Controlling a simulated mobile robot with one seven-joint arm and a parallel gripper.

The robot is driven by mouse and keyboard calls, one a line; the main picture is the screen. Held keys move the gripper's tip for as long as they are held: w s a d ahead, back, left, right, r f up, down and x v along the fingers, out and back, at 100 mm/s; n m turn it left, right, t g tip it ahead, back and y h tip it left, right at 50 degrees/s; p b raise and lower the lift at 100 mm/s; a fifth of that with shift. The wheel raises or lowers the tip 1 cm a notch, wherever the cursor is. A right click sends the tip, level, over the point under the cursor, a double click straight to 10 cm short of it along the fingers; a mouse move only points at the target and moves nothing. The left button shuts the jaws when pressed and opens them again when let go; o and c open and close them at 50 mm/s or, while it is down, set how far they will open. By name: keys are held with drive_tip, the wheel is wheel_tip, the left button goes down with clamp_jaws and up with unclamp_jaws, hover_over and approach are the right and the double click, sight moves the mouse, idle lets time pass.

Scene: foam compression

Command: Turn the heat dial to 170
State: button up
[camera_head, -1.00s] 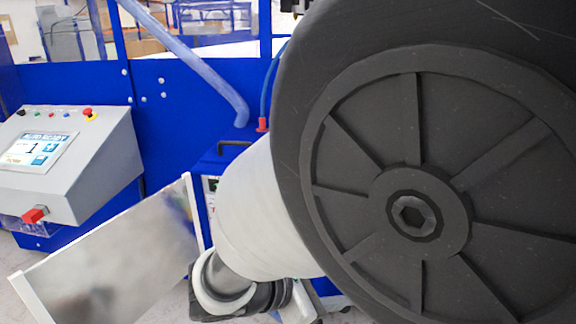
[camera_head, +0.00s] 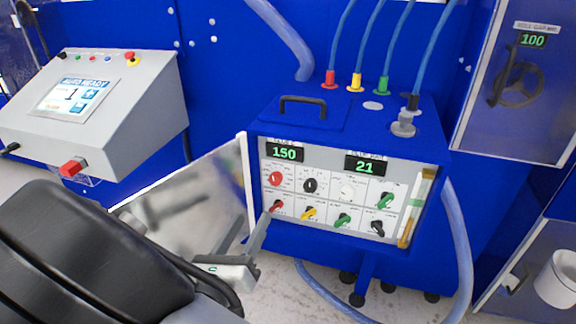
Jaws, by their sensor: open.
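The blue control box (camera_head: 400,228) stands in the middle, with a white panel holding two rows of dials. A left display (camera_head: 285,152) reads 150 and a right display (camera_head: 366,163) reads 21. Below the 150 display sit an upper red dial (camera_head: 275,179) and a lower red dial (camera_head: 277,206); the small labels are unreadable, so I cannot tell which dial is heat. My gripper (camera_head: 251,221) is open and empty at the panel's lower left. Its right fingertip appears close to the lower red dial; I cannot tell whether it touches.
An open metal door (camera_head: 190,212) stands left of the box, behind my gripper. A grey console (camera_head: 130,112) with a red knob is at the left. Hoses rise from the box top, and a thick blue hose (camera_head: 461,250) curves along its right side. A cabinet at right displays 100.

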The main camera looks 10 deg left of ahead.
sight(274, 181)
drive_tip(key=w, duration=0.9)
drive_tip(key=w+d+b, duration=0.1)
drive_tip(key=w, duration=0.4)
drive_tip(key=shift+w, duration=0.2)
drive_tip(key=c, duration=1.1)
drive_tip(key=shift+d, duration=0.1)
